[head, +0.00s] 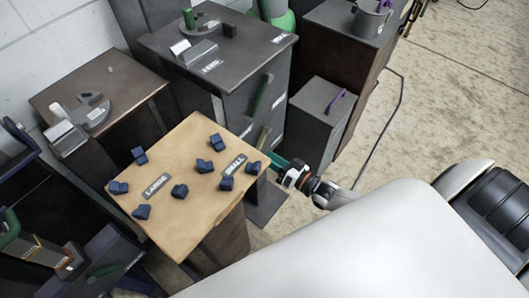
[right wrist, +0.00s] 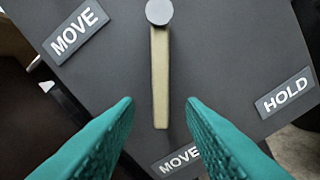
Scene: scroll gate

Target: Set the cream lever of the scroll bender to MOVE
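The cream lever (right wrist: 160,75) hangs from a grey round pivot (right wrist: 159,12) on a dark grey panel in the right wrist view. It points straight down the picture. Its free end is just above the lower MOVE label (right wrist: 177,158). A HOLD label (right wrist: 285,92) is at the right and another MOVE label (right wrist: 79,32) at the upper left. My right gripper (right wrist: 158,103) is open, with one teal finger on each side of the lever's lower part and visible gaps to both. In the head view, my right gripper (head: 281,164) is beside the cream lever (head: 263,137). My left gripper is out of view.
A wooden-topped table (head: 190,215) with several dark blue blocks stands close to the gripper. A dark cabinet (head: 235,80) with a green lever (head: 262,95) is behind. A grey box with a purple lever (head: 336,101) is at its right. Floor (head: 430,110) is open at right.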

